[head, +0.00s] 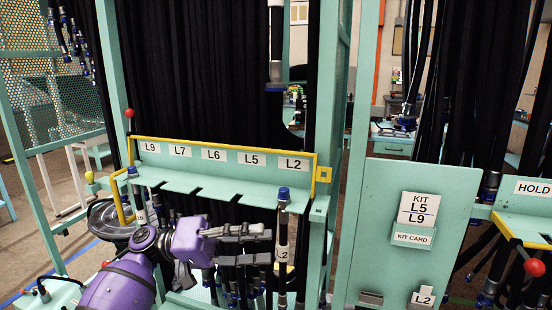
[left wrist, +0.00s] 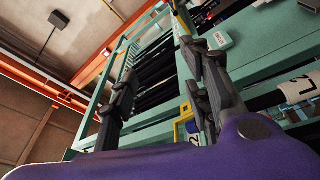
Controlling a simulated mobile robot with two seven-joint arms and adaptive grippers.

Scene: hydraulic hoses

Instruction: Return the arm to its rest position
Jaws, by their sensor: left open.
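My left gripper (head: 267,246) is open in the head view, its two fingers pointing right in front of the hose rack. Nothing shows between its fingers. A hose labelled L2 (head: 283,222), with a blue cap, stands upright just right of the fingertips, at the L2 slot; I cannot tell whether they touch. In the left wrist view the two fingers (left wrist: 155,38) are spread apart, with the rack frame behind them. My purple left arm comes in from the bottom left. My right gripper is not in view.
The green rack shelf (head: 178,182) has a yellow rail and labels L9, L7, L6, L5 and L2. Black hoses (head: 205,70) hang behind it. A green panel (head: 385,215) holds a kit card (head: 418,209) reading L5, L9. A HOLD shelf (head: 510,212) is at right.

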